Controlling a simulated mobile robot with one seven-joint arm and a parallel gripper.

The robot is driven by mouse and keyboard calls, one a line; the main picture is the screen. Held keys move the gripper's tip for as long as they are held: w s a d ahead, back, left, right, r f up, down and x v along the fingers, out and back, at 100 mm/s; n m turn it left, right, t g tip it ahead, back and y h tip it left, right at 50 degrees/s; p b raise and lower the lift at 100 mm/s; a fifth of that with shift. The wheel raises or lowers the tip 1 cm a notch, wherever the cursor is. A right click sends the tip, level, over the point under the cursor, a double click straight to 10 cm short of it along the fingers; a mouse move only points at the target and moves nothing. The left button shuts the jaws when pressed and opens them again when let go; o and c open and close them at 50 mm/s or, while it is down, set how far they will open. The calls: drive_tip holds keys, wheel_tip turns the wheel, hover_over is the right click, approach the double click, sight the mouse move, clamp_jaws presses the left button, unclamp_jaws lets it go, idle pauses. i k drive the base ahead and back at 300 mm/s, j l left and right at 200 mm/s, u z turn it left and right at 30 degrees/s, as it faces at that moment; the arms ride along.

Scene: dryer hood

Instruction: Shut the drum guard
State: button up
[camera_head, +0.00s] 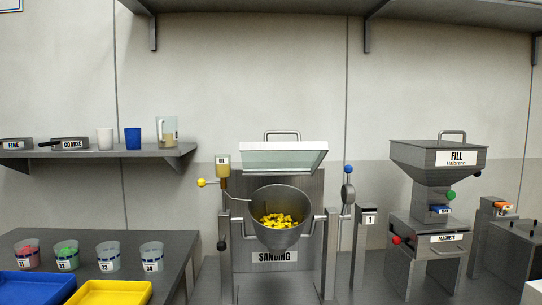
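The drum guard (284,156) is a clear, pale panel with a grey frame on the sanding machine (274,257). It is raised above the drum (280,240), with a metal handle (282,133) at its top. The drum is a round grey metal pan, tilted with its mouth toward me and uncovered. Many small yellow pieces (279,221) lie in it. My gripper is not in view.
A blue-knobbed post (348,190) stands right. The fill machine (439,158) is further right. A table (180,262) with cups and trays is left, under a shelf (90,153).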

sight(265, 146)
drive_tip(key=i+l+u, duration=0.2)
drive_tip(key=i+l, duration=0.15)
drive_tip(key=i+l+u, duration=0.2)
drive_tip(key=l, duration=0.35)
drive_tip(key=i, duration=0.1)
